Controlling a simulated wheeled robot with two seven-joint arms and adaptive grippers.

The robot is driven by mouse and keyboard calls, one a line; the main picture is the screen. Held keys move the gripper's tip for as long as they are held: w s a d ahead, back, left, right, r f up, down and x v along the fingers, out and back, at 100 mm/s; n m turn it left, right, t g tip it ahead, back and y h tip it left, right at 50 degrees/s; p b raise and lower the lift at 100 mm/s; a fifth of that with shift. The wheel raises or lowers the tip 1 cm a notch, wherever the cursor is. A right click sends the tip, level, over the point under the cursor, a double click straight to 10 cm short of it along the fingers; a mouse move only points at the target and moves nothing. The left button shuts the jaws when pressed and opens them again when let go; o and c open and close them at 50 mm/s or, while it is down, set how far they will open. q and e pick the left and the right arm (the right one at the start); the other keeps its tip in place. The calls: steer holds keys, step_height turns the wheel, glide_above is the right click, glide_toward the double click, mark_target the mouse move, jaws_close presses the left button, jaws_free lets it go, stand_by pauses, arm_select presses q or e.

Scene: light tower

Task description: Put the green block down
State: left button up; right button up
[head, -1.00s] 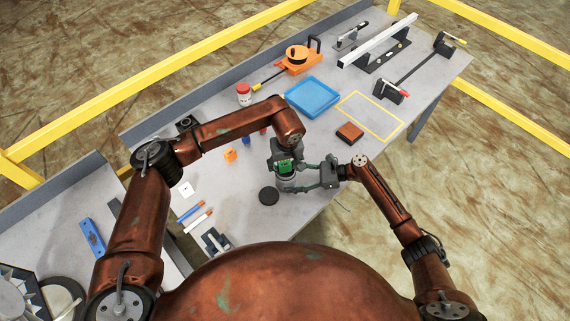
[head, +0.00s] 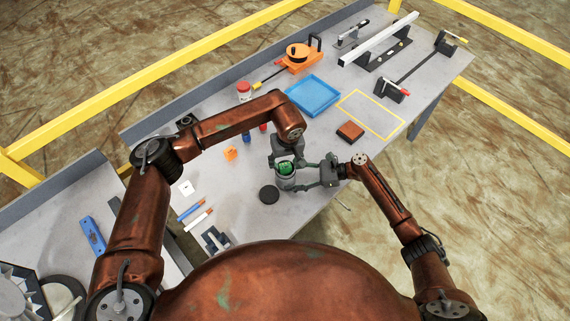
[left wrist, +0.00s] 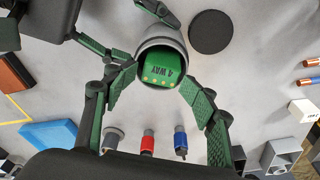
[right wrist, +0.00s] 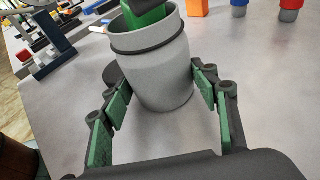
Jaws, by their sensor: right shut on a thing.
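The green block (head: 285,167) stands inside a grey cup (head: 286,183) near the table's front edge. In the left wrist view its green face (left wrist: 161,70), marked "4 WAY", shows within the cup's rim. In the right wrist view the block (right wrist: 143,14) sticks up above the rim, leaning a little. My left gripper (head: 290,159) is over the cup, open, with its fingers spread apart on both sides of the block. My right gripper (right wrist: 163,95) is shut on the cup's sides. The block's lower part is hidden inside the cup.
A black disc (head: 269,194) lies left of the cup. An orange block (head: 230,153) and blue and red pieces are behind it. A brown block (head: 350,131), a blue tray (head: 312,96) and a yellow outline lie to the right and back. Bare table surrounds the cup.

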arm_select(q)
step_height(320, 180, up, 12)
steer(key=s, duration=0.1)
steer(key=shift+s+d+f, duration=0.2)
steer(key=shift+s+f, duration=0.05)
steer(key=shift+s, duration=0.05)
arm_select(e)
steer(key=shift+d, duration=0.1)
steer(key=o, duration=0.9)
steer(key=v, duration=1.2)
